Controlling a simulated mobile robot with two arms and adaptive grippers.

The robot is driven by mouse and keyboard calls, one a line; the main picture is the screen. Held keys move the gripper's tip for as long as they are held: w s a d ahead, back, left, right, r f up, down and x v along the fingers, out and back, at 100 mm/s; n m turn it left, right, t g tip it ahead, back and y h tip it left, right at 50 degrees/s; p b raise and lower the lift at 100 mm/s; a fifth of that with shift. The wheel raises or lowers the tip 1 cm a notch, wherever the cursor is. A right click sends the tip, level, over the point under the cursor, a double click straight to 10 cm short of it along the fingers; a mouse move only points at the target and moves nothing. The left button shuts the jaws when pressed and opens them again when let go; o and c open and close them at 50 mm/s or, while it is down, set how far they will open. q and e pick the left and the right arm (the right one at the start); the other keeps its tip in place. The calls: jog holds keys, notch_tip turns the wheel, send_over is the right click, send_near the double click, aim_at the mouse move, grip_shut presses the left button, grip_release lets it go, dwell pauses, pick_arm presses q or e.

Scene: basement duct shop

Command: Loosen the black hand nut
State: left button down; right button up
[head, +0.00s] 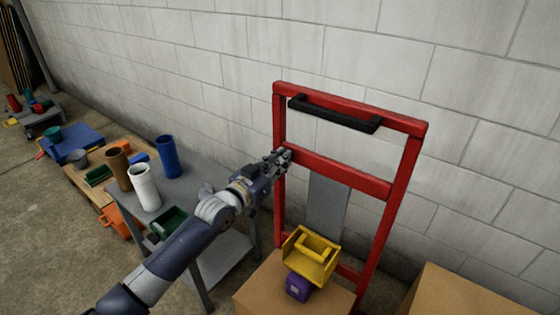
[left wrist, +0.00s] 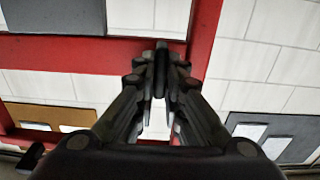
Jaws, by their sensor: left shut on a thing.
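My left gripper (head: 285,158) reaches the left upright of the red frame (head: 340,172), where the middle crossbar meets it. In the left wrist view the fingers (left wrist: 161,70) are closed together on a small dark piece, the black hand nut (left wrist: 161,57), in front of the red bar (left wrist: 90,55). The fingers hide most of the nut, and in the head view it cannot be made out. I cannot tell how tight the nut is. My right gripper is not in view.
The frame has a black handle (head: 335,113) on top and a grey panel (head: 327,203) below. A yellow bin (head: 311,256) and purple box (head: 299,287) are on a cardboard box (head: 265,287). A grey table (head: 190,187) carries several cylinders. A block wall stands behind.

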pick_arm(q)
jog(key=shift+n, duration=0.3)
jog(key=n, duration=1.7)
jog(key=shift+w+a+f, duration=0.1)
jog(key=shift+a+f, duration=0.1)
jog(key=shift+f, duration=0.15)
jog(key=c, duration=1.7)
grip_release()
jog(key=shift+p, duration=0.3)
jog(key=shift+a, duration=0.1)
